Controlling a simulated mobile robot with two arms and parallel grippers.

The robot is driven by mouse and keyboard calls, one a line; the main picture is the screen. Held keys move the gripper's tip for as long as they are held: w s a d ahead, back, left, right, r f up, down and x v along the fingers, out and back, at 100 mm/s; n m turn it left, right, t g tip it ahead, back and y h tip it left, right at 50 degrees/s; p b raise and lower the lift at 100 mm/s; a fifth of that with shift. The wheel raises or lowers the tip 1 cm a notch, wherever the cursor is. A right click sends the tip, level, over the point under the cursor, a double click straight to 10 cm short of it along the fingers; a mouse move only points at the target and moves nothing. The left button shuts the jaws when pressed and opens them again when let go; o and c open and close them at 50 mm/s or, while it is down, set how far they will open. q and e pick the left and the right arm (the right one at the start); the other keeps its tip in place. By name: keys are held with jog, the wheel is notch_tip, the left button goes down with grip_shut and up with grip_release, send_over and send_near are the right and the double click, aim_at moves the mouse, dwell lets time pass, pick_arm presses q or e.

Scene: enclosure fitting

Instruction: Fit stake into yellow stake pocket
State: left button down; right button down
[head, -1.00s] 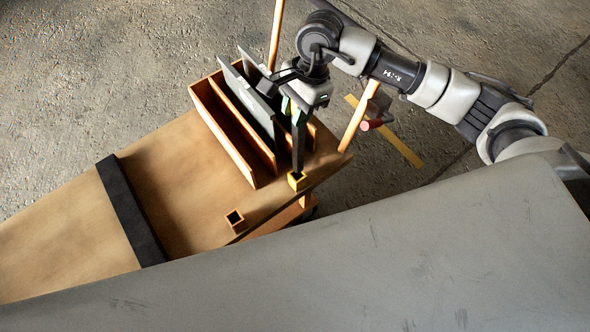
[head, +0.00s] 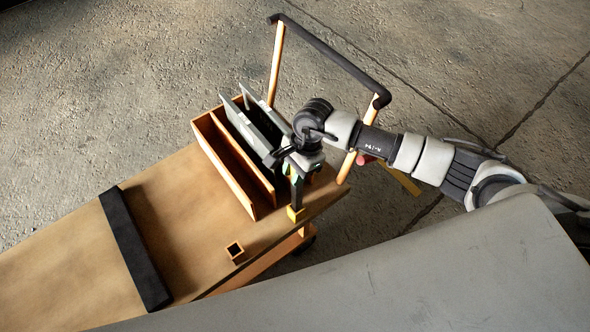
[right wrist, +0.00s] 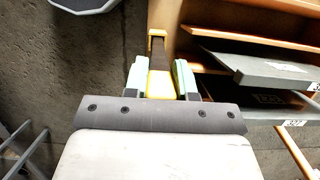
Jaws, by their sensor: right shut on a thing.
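The stake (head: 297,194) is a dark upright bar below my right gripper (head: 300,172). The gripper is shut on it. In the right wrist view, the green-tipped fingers (right wrist: 160,80) close around a yellow section, and the dark stake (right wrist: 159,60) extends beyond them. The yellow stake pocket (head: 295,215) stands at the near right corner of the cart deck. The stake's lower end meets the pocket's mouth and seems to be inside it; the depth is hidden. The pocket also shows in the right wrist view (right wrist: 157,33). My left gripper is not in view.
An orange-brown rack (head: 232,172) with upright grey panels (head: 250,130) stands close beside the right gripper. A second, brown open pocket (head: 235,251) is on the deck (head: 180,220). A black strip (head: 134,248) crosses the deck. The cart handle (head: 335,62) rises behind.

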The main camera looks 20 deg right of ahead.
jog(key=shift+f, duration=0.15)
jog(key=c, duration=0.9)
grip_release()
jog(key=shift+b+v, duration=1.7)
jog(key=shift+v, duration=4.45)
